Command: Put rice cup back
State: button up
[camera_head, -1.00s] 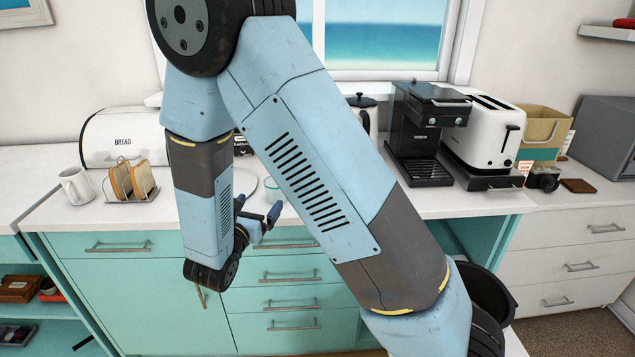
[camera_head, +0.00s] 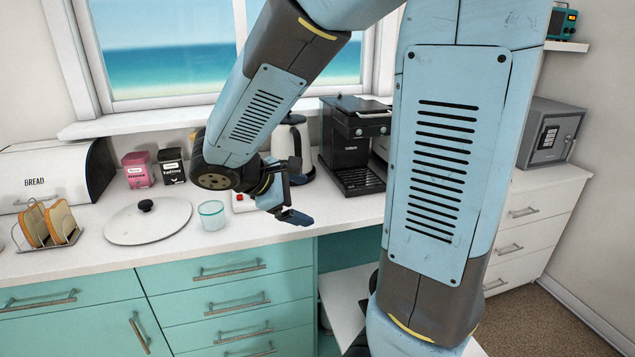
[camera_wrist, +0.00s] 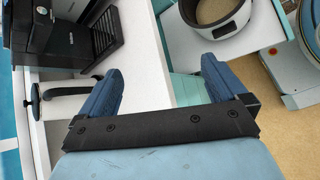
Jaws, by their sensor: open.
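A small clear cup with a greenish tint (camera_head: 211,215), which looks like the rice cup, stands upright on the white counter, right of a round lid (camera_head: 130,228). My gripper (camera_head: 297,196) is right of the cup and apart from it, near the counter's front edge before the coffee machine. In the wrist view my gripper (camera_wrist: 158,88) has its two blue fingers wide apart with nothing between them. The cup is not seen in the wrist view. A white round pot with a dark rim and tan inside (camera_wrist: 208,32) shows there, beyond the right finger.
The coffee machine (camera_head: 350,150) and a white kettle (camera_head: 291,140) stand behind my gripper. Two tins, pink (camera_head: 138,170) and black (camera_head: 172,167), and the toast rack (camera_head: 48,232) are further left. My arm hides part of the right counter. Counter before the cup is clear.

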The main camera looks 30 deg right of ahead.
jog(key=s+a+r+m+t+y, duration=0.1)
jog(key=s+r+m+t+y, duration=0.2)
jog(key=s+r+m+y, duration=0.6)
jog(key=s+m, duration=0.2)
jog(key=m, duration=0.1)
jog(key=shift+s+a+r+t+y, duration=0.15)
jog(key=shift+s+a+t+y, duration=0.15)
jog(key=shift+y, duration=0.1)
